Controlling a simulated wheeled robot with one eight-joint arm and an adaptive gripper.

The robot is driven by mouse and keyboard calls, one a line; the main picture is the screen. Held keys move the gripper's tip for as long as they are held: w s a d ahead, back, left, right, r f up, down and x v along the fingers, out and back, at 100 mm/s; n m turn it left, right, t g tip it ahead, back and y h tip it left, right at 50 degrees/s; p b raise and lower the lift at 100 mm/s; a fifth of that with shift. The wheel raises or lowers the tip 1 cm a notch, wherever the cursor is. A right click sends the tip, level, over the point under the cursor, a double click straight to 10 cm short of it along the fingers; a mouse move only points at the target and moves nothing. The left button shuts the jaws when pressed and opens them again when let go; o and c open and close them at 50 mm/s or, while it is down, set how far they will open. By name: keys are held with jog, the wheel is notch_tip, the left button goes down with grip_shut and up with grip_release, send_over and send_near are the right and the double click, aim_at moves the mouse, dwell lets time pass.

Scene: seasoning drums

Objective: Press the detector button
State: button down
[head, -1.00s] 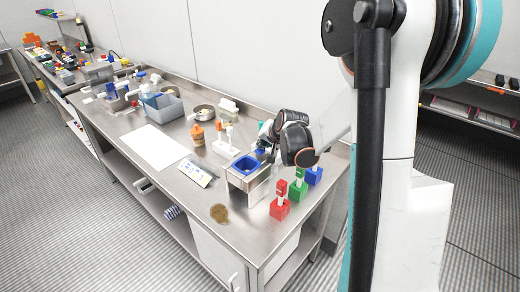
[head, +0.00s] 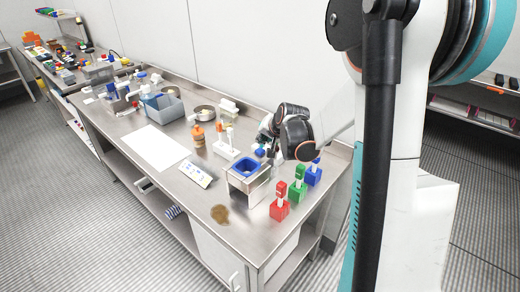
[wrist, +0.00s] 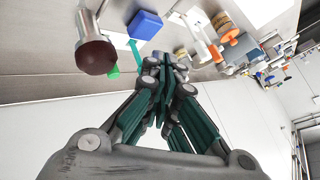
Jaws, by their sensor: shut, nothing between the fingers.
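A box-shaped metal-and-white device with a blue-rimmed square opening (head: 232,180) stands near the right end of the bench. I cannot tell whether it is the detector, and no button can be made out for certain. My gripper (wrist: 160,62) is shut and empty in the wrist view, its fingers together above the bench. In the head view my gripper (head: 264,138) is small and partly hidden by my arm, just behind the device. In the wrist view a blue block (wrist: 145,25) and a dark red round-ended object (wrist: 96,57) lie beyond the fingertips, apart from them in the picture.
Red (head: 279,208), green (head: 297,192) and blue (head: 312,177) blocks with upright tops stand along the bench's right end. A brown patch (head: 220,215) lies at the front.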

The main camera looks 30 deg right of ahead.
aim_at(262, 150)
jog(key=shift+r+p, duration=1.1)
jog(key=shift+r, duration=0.85)
jog(key=shift+a, duration=0.1)
jog(key=s+a+r+n+g+y+b, duration=0.1)
jog(key=s+a+r+n, duration=0.25)
jog(key=s+a, duration=0.45)
jog(key=s+a+r+n+y+b, duration=0.15)
jog(key=s+a+r, duration=0.25)
jog(key=a, duration=0.9)
jog(key=s+f+n+h+b, duration=0.1)
jog(key=s+f+n, duration=0.1)
jog(key=s, duration=0.7)
jog(key=s+f+n+g+h+b, duration=0.1)
jog(key=s+f+n+b, duration=0.1)
jog(key=s, duration=0.7)
jog(key=shift+s+d+f+n, duration=0.4)
jog(key=shift+f, duration=0.15)
